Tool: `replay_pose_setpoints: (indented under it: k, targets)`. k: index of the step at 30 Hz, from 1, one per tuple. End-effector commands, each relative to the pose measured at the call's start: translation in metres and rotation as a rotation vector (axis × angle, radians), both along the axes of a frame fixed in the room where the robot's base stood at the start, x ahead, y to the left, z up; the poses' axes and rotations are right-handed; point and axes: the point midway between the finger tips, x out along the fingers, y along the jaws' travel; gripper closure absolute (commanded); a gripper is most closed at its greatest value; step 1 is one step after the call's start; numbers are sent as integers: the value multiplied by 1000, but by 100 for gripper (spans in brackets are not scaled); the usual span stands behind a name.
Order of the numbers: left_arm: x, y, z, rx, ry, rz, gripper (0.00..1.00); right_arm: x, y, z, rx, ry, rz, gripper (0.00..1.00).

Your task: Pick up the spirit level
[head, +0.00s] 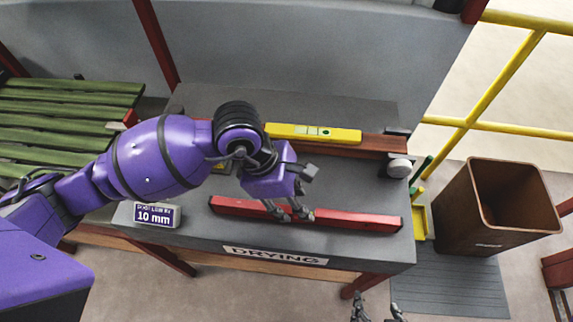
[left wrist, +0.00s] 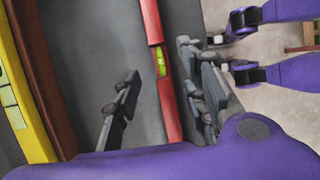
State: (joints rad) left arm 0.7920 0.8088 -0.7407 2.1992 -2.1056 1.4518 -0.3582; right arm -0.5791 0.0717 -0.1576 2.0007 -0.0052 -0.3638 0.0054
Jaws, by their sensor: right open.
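A long red spirit level (head: 350,219) lies on the grey bench top near its front edge. Its green vial shows in the left wrist view, where the red level (left wrist: 174,112) runs between my left fingers. My left gripper (head: 289,212) is over the level's middle and hides part of it. Its fingers (left wrist: 160,95) are spread; one is apart from the level, the other is close beside it. I cannot tell if that one touches. My right gripper (head: 378,309) is open and empty at the bottom edge, in front of the bench.
A "10 mm" sign (head: 157,214) stands on the left. A brown bin (head: 495,207) and yellow railing (head: 490,88) are on the right. Green slats (head: 60,115) lie far left.

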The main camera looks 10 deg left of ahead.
Motion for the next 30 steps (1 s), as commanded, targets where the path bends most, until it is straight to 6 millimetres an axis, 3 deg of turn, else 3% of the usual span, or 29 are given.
replay_pose_setpoints:
  k: [12,20,30]
  targets:
    - [0,-23,-45,-6,-7,-2,61,0,-2,2,-4,0,3,35]
    - [0,-24,-48,-6,-8,-1,61,2,-2,2,-4,-1,5,35]
    - [0,-24,-48,-6,-8,-1,100,4,-2,5,-3,-8,5,35]
